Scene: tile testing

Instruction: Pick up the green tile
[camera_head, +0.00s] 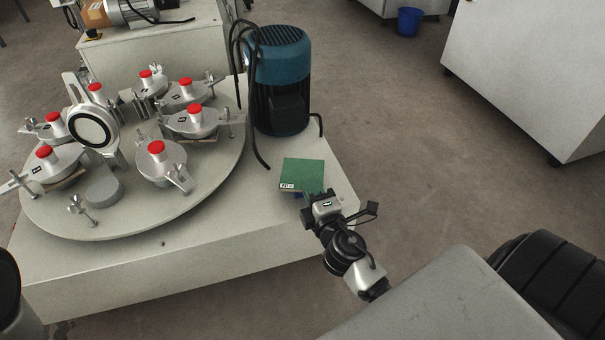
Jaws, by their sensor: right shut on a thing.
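The green tile (303,173) is a flat square with a small white label at its lower left corner. It shows over the right end of the white machine table, in front of the blue-topped motor. My right gripper (308,194) is at the tile's near edge and is shut on it. Something dark blue shows just under the tile's near edge. I cannot tell whether the tile touches the table top. My left gripper is not in view.
The round machine plate (200,210) with several red-capped clamps fills the left. The blue-topped motor (280,85) with black cables stands behind the tile. Open floor (420,150) lies right of the table.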

